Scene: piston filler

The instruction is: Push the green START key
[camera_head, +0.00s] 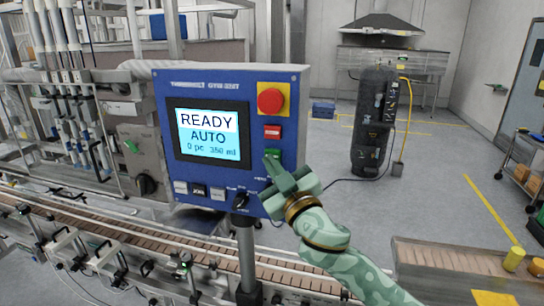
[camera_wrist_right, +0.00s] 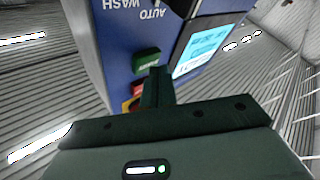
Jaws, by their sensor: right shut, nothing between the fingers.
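The green START key (camera_head: 272,153) sits on the right side of the blue control panel (camera_head: 205,88), below a red key (camera_head: 272,132). My right gripper (camera_head: 268,162) is shut and empty, with its fingertips right in front of the panel at the green key's lower edge, partly hiding it. In the right wrist view the green key (camera_wrist_right: 146,60) shows just beyond the closed fingertips (camera_wrist_right: 158,72). I cannot tell whether they touch it. The panel's screen (camera_head: 207,134) reads READY, AUTO, 0 pc, 350 ml. My left gripper is not in view.
A red mushroom button (camera_head: 270,100) on a yellow plate sits above the keys. A black selector knob (camera_head: 240,200) and a row of small buttons (camera_head: 199,190) line the panel's bottom. A conveyor (camera_head: 150,235) runs below. Open floor lies to the right.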

